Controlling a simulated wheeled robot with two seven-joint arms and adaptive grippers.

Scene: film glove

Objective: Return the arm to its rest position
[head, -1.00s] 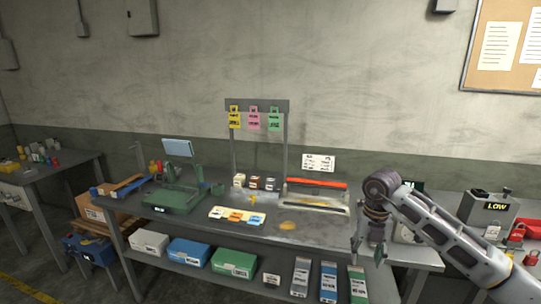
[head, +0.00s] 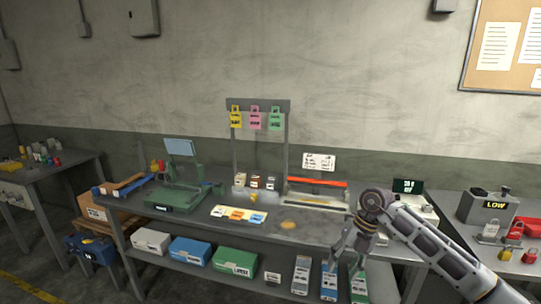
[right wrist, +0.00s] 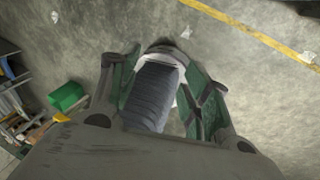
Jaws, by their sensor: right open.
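My right arm (head: 425,240) comes in from the lower right in the head view, over the right end of the workbench (head: 310,232). My right gripper (head: 345,262) points down in front of the bench's right part, with its two fingers apart. In the right wrist view the gripper (right wrist: 158,75) has green finger pads spread wide. A dark ribbed shape shows between them, and I cannot tell that it is touched. Nothing is seen held. My left gripper is not in view.
The bench holds a green device (head: 175,195), small boxes (head: 255,182) and a small display (head: 408,186) near my arm. Boxes (head: 232,256) fill the lower shelf. Open floor shows in the right wrist view (right wrist: 260,85).

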